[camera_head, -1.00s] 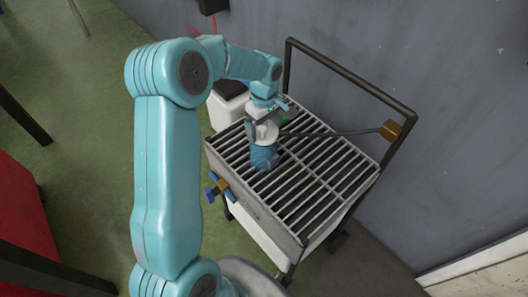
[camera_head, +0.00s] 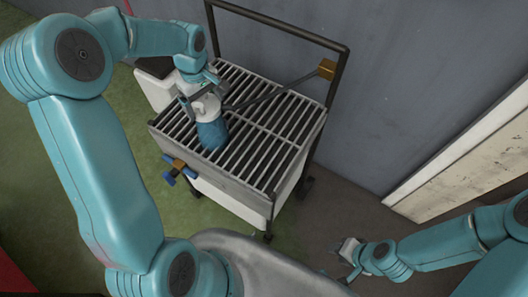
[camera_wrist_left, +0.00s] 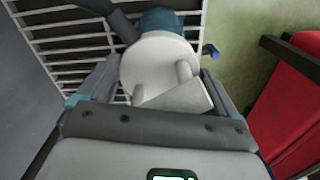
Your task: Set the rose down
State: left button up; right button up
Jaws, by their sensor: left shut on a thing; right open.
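What I take for the rose (camera_head: 211,133) is a blue rounded piece with a white round top, over the left part of the slatted cart top (camera_head: 262,158). My left gripper (camera_head: 205,102) is shut on its white top. In the left wrist view the white top (camera_wrist_left: 152,62) sits between the fingers (camera_wrist_left: 155,88), with the blue part of the rose (camera_wrist_left: 162,22) beyond it. Its underside is hidden, so I cannot tell whether it touches the slats. My right gripper (camera_head: 348,251) is open and empty, at the lower right, away from the cart.
A blue-and-brown knob (camera_head: 178,169) sticks out at the cart's front left. Grey wall behind. The right slats are clear.

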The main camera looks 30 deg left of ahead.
aim_at(263, 155)
pick_arm(q)
jog(key=d+r+m+b, duration=0.2)
jog(key=d+r+m, duration=0.15)
jog(key=d, duration=0.45)
jog(key=d+r+m+b, duration=0.2)
jog(key=d+r+m, duration=0.15)
jog(key=d, duration=0.55)
jog(key=shift+n, duration=0.4)
jog(key=f, duration=0.6)
jog(key=f+b, duration=0.1)
jog(key=f, duration=0.6)
jog(key=w+f+b, duration=0.1)
jog(key=f, duration=0.5)
jog(key=shift+f, duration=0.4)
jog(key=shift+d, duration=0.1)
jog(key=shift+f, duration=0.1)
jog(key=o, duration=1)
jog(key=shift+s, duration=0.1)
